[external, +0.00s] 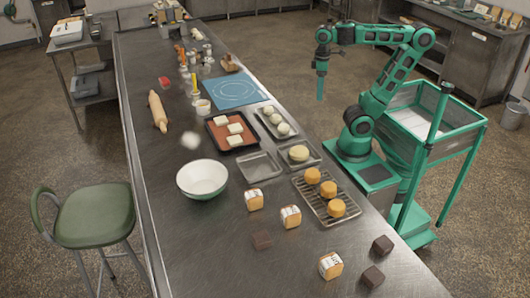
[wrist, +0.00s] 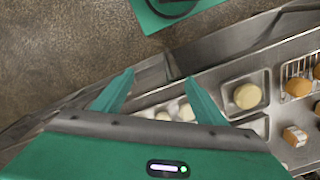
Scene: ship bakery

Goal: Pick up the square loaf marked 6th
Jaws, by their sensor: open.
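Three small square loaves with golden tops and pale printed sides stand on the steel counter in the external view: one near the bowl (external: 255,199), one to its right (external: 291,216) and one nearest the camera (external: 331,265). Their marks are too small to read, so I cannot tell which is the 6th. One such loaf shows at the right of the wrist view (wrist: 295,137). My gripper (external: 320,90) is raised beyond the counter's right edge, far from the loaves. Its fingers (wrist: 158,88) are apart with nothing between them.
Dark brown blocks (external: 383,245) stand near the loaves. A wire rack (external: 318,199) holds round golden buns. A white bowl (external: 202,191), a small empty tray (external: 260,166), a tray with a dough round (external: 303,163) and a rolling pin (external: 157,111) occupy the counter. The near left counter is clear.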

